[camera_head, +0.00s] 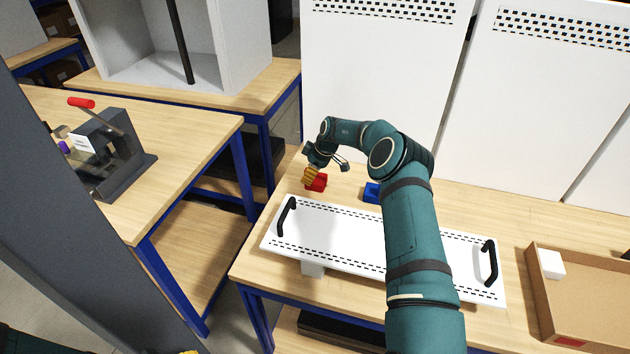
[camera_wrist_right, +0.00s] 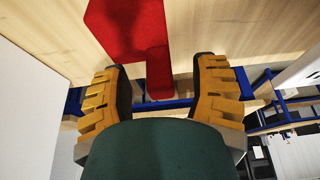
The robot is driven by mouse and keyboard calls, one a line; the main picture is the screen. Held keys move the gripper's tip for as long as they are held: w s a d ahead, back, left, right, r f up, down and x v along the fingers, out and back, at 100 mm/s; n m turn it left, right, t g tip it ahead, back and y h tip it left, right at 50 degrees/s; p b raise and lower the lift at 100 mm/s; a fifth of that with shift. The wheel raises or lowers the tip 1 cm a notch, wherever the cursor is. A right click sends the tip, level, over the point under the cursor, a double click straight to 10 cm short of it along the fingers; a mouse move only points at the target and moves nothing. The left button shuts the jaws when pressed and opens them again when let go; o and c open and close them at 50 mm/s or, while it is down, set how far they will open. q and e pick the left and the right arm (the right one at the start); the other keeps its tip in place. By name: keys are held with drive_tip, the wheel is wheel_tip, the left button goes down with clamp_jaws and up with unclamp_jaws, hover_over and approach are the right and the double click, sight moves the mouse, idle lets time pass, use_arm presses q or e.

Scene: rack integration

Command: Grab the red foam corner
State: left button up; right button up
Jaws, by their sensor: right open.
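The red foam corner (camera_head: 317,183) lies on the wooden table, behind the left end of the white perforated panel. My right gripper (camera_head: 311,174) is at its left side in the head view and partly covers it. In the right wrist view, the red foam corner (camera_wrist_right: 135,35) shows as a wide block with a narrower leg reaching down between the fingertips. The yellow fingers of my right gripper (camera_wrist_right: 162,80) are open on either side of that leg, with gaps visible. Of my left gripper, only a small yellow piece (camera_head: 188,351) shows at the bottom edge.
A blue block (camera_head: 372,192) lies right of the red one, partly behind my arm. The white panel (camera_head: 335,235) with black handles lies in front. A cardboard box (camera_head: 545,310) holding a white block is at right. Tall white panels (camera_head: 375,80) stand behind.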

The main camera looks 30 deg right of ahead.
drive_tip(key=shift+w+a+f, duration=0.15)
drive_tip(key=shift+w+f, duration=0.05)
drive_tip(key=shift+f, duration=0.4)
clamp_jaws()
